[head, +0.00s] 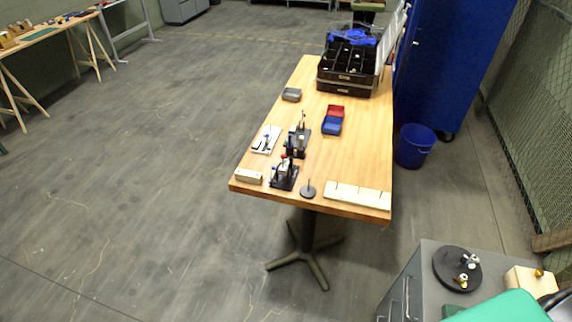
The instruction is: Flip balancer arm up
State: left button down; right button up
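I cannot tell for certain which thing is the balancer. On the wooden table, a small black device with upright parts (285,175) stands near the front edge. A second black device with a thin upright post (298,140) stands just behind it. A black disc with metal fittings (457,269) lies on the grey cabinet at the lower right. These are too small to tell whether any arm on them is up or down. Neither of my grippers shows.
The wooden table (364,150) also holds a black organizer (341,82), red (336,111) and blue (331,127) bins, a grey tray (291,95) and a pale block (358,195). A grey cabinet (410,285) and blue bucket (414,146) stand right.

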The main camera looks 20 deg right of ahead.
aim_at(282, 170)
jog(key=i+j+z, duration=0.1)
jog(key=z, duration=0.7)
jog(key=i+j+z, duration=0.15)
jog(key=j, duration=0.2)
jog(key=i+j+z, duration=0.2)
jog(key=j, duration=0.15)
jog(key=i+j+z, duration=0.15)
jog(key=j, duration=0.2)
jog(key=i+j+z, duration=0.15)
jog(key=j, duration=0.25)
jog(key=j+z, duration=0.15)
jog(key=j, duration=0.25)
jog(key=i, duration=0.05)
